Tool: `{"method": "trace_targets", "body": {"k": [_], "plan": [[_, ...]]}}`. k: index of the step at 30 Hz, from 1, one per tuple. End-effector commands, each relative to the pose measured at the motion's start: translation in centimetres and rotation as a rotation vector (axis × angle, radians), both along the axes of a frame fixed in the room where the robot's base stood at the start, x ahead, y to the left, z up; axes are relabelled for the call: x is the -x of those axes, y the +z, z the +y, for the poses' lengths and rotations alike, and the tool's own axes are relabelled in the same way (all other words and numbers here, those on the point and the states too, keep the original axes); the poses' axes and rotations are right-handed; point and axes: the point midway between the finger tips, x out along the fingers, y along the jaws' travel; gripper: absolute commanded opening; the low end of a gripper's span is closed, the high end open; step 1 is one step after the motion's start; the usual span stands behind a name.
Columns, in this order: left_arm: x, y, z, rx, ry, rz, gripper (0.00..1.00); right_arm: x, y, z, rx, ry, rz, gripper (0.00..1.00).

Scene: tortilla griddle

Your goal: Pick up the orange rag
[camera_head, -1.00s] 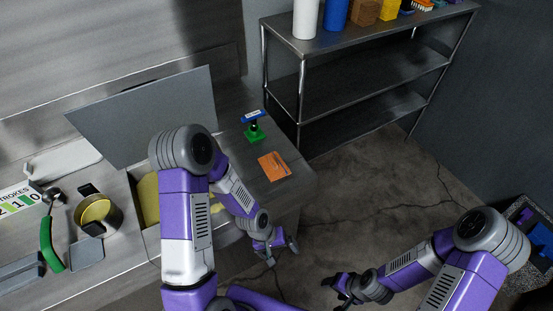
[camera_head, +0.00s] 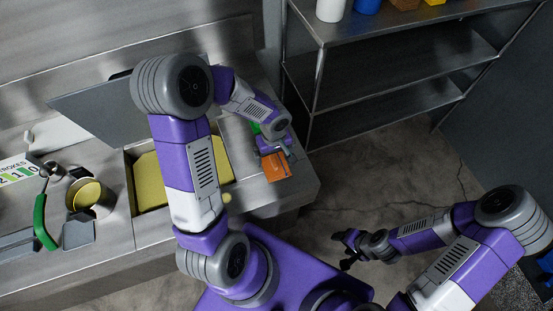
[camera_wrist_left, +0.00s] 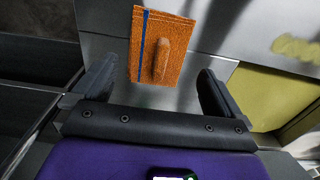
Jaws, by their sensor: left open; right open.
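The orange rag (camera_head: 277,167) lies flat on the steel counter, near its right end. In the left wrist view the rag (camera_wrist_left: 172,34) has a blue stripe near one edge and a raised ridge in its middle. My left gripper (camera_head: 286,150) is over the counter at the rag's far edge in the head view. In the left wrist view its two fingers (camera_wrist_left: 156,88) are spread wide, with nothing between them and the rag just beyond the tips. My right gripper (camera_head: 345,248) is open and empty, low over the floor, far from the counter.
A griddle with a yellow surface (camera_head: 149,180) and a raised grey lid (camera_head: 97,108) is left of the rag. A steel shelf (camera_head: 400,90) stands behind. A pot (camera_head: 91,198) sits at left.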

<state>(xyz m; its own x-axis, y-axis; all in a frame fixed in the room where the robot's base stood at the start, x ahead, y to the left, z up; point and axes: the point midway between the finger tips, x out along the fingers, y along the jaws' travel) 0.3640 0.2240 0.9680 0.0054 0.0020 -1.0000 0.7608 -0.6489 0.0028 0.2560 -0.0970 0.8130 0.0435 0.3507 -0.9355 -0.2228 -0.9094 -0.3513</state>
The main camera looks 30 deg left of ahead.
Motion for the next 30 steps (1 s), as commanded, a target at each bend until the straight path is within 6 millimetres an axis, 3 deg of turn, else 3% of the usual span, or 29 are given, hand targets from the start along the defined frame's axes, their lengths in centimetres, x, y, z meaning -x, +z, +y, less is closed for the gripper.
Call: {"method": "trace_targets", "body": {"k": [9, 18, 20, 27, 30], "plan": [[-0.1, -4.6, 0.1, 0.002, -0.002, 0.003, 1.00, -0.1, -0.5, 0.0, 0.001, -0.001, -0.003, 0.62], [-0.2, -5.2, 0.1, 0.002, -0.001, -0.001, 1.00, -0.1, -0.5, 0.0, 0.001, -0.001, -0.003, 0.62], [-0.2, -5.2, 0.1, 0.002, -0.001, -0.001, 0.94, -0.1, -0.5, 0.0, 0.001, -0.001, -0.003, 0.62], [-0.2, -5.2, 0.1, 0.002, -0.001, -0.001, 0.57, -0.1, -0.5, 0.0, 0.001, -0.001, -0.003, 0.62], [-0.2, -5.2, 0.1, 0.002, -0.001, -0.001, 0.55, -0.1, -0.5, 0.0, 0.001, -0.001, -0.003, 0.62]]}}
